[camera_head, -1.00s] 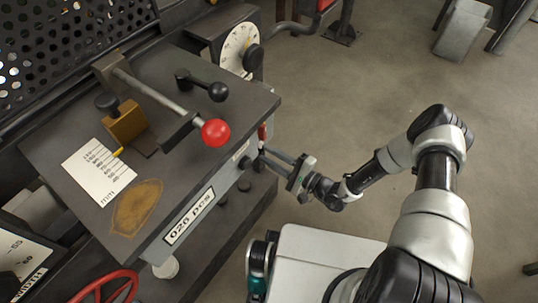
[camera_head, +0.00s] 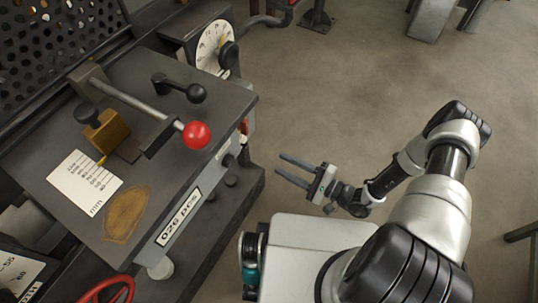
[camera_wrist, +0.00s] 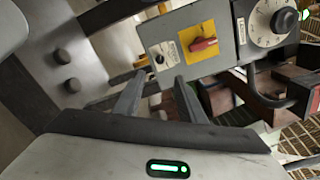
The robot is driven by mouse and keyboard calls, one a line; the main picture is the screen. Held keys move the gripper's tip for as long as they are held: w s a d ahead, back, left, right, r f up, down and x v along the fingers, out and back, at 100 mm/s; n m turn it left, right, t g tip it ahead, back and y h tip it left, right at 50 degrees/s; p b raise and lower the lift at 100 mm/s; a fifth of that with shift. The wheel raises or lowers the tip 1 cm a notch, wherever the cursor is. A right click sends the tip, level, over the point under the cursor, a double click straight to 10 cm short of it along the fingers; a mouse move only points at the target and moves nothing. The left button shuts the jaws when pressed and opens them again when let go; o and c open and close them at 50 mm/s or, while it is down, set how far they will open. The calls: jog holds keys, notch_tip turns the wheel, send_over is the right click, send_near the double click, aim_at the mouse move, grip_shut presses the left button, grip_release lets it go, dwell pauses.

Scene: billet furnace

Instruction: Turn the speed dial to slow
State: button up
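A white-faced dial with a black knob (camera_head: 213,45) is at the machine's far end. A white-faced dial (camera_wrist: 270,22) also shows at the top right of the wrist view. A smaller round dial or selector (camera_wrist: 160,57) sits on the grey panel there, left of a red switch handle on a yellow plate (camera_wrist: 203,45). Their lettering is too small to read, so I cannot tell which is the speed dial. My gripper (camera_head: 281,168) is open and empty, apart from the panel. Its fingers (camera_wrist: 157,88) show below the small dial in the wrist view.
The machine's dark top (camera_head: 155,75) carries a lever with a red ball (camera_head: 196,135), a black-knobbed handle (camera_head: 182,88) and a scale card (camera_head: 84,183). A counter plate (camera_head: 179,216) is on its front side. Open floor lies right of the machine.

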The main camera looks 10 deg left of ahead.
jog(key=v, duration=0.5)
dwell(0.4)
notch_tip(320, 180, up, 22)
jog(key=d+n+g+h, duration=0.3)
jog(key=n+g+h, duration=0.3)
jog(key=n+g, duration=0.35)
jog(key=s+d+r+t+h, duration=0.2)
jog(key=s+r+t+h, duration=0.15)
jog(key=r, duration=0.45)
jog(key=s+d+r+t+h, duration=0.2)
jog(key=s+d+r+h, duration=0.15)
jog(key=r, duration=0.45)
jog(key=s+d+r+t+h, duration=0.1)
jog(key=s+r+t+h, duration=0.25)
jog(key=r, duration=0.45)
notch_tip(320, 180, up, 21)
jog(key=p, duration=2.1)
jog(key=shift+d+f+n+g, duration=0.2)
jog(key=shift+f+n+g, duration=0.05)
jog(key=shift+n+g, duration=0.2)
